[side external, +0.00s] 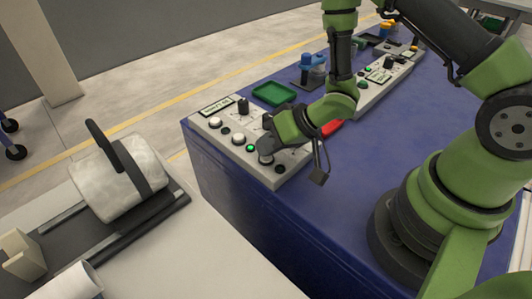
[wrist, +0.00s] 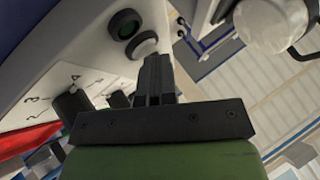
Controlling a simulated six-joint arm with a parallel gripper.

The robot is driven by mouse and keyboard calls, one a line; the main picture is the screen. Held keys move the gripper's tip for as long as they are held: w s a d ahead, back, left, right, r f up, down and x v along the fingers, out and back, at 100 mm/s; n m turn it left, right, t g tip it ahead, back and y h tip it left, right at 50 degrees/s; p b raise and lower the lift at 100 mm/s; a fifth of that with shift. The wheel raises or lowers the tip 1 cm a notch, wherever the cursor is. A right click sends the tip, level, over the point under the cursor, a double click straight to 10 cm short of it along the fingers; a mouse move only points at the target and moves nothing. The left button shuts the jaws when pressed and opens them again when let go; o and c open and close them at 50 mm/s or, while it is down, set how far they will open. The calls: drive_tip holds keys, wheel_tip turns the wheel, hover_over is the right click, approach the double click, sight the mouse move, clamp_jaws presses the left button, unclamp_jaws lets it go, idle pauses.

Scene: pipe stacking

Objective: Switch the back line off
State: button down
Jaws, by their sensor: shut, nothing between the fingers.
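A pale control panel (side external: 235,135) sits on the near left end of the blue bench. It carries white round buttons (side external: 215,122), a black knob (side external: 243,106) and a bright green lamp (side external: 250,147). My gripper (side external: 268,150) is shut and empty, low over this panel, right of the lamp, and hides part of it. In the wrist view, my closed fingers (wrist: 156,68) are just below a white button (wrist: 143,45); I cannot tell whether they touch it. A dark-ringed green round part (wrist: 125,24) is beside that button. A black numbered knob (wrist: 75,104) is to the left.
A second panel (side external: 377,74) with a black knob stands farther along the bench. A green tray (side external: 273,94), a red object (side external: 331,128) and a blue-topped item (side external: 313,68) lie between. A light table with a wrapped roll (side external: 118,178) stands at left.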

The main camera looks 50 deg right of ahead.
idle(0.4)
drive_tip(key=shift+r, duration=3.4)
